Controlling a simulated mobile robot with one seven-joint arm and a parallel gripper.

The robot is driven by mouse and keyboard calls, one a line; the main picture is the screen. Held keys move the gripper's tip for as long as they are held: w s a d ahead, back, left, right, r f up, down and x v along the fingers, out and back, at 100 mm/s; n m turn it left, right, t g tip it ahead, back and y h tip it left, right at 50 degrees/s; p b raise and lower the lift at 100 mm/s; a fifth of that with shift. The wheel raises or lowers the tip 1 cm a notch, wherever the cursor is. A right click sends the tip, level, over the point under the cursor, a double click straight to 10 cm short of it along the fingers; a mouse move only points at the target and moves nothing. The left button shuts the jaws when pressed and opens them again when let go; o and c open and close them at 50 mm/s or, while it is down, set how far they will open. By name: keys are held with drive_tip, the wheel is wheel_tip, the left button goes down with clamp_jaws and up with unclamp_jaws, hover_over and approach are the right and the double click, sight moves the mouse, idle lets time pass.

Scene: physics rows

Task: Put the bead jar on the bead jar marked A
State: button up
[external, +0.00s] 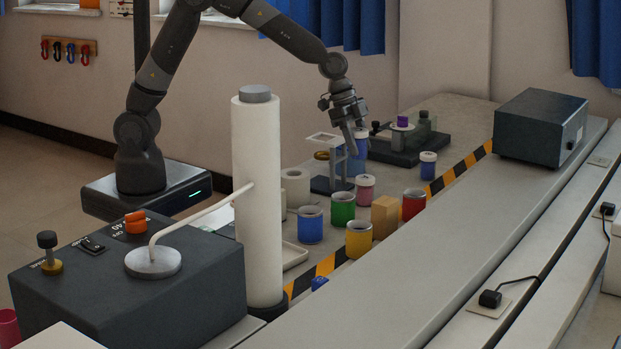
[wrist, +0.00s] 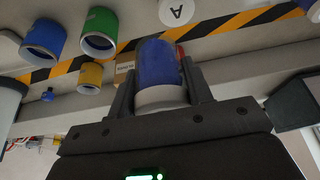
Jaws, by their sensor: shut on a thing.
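My gripper (external: 352,132) is shut on a blue bead jar (external: 360,148) with a white lid, held in the air above the bench. In the wrist view my gripper (wrist: 160,88) has one finger on each side of that jar (wrist: 158,62). The bead jar marked A (wrist: 176,12) shows its white lid and black letter at the top of the wrist view, apart from the held jar. By its place, it appears to be the pink jar with a white lid (external: 365,187), standing upright below my gripper; its letter is not readable in the external view.
Another blue lidded jar (external: 428,165) stands to the right. Blue (external: 310,225), green (external: 342,208), yellow (external: 358,239) and red (external: 413,204) pots and a tan block (external: 385,216) stand nearby. A grey stand (external: 328,184) is close to the pink jar. A tall white column (external: 258,200) rises at left.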

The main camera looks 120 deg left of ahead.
drive_tip(key=a+f, duration=0.2)
drive_tip(key=a, duration=0.1)
drive_tip(key=shift+w+a, duration=0.15)
drive_tip(key=shift+a, duration=0.1)
drive_tip(key=shift+f, duration=2.1)
drive_tip(key=o, duration=1)
drive_tip(key=shift+f, duration=0.1)
drive_tip(key=shift+o, duration=0.2)
drive_tip(key=v, duration=1.2)
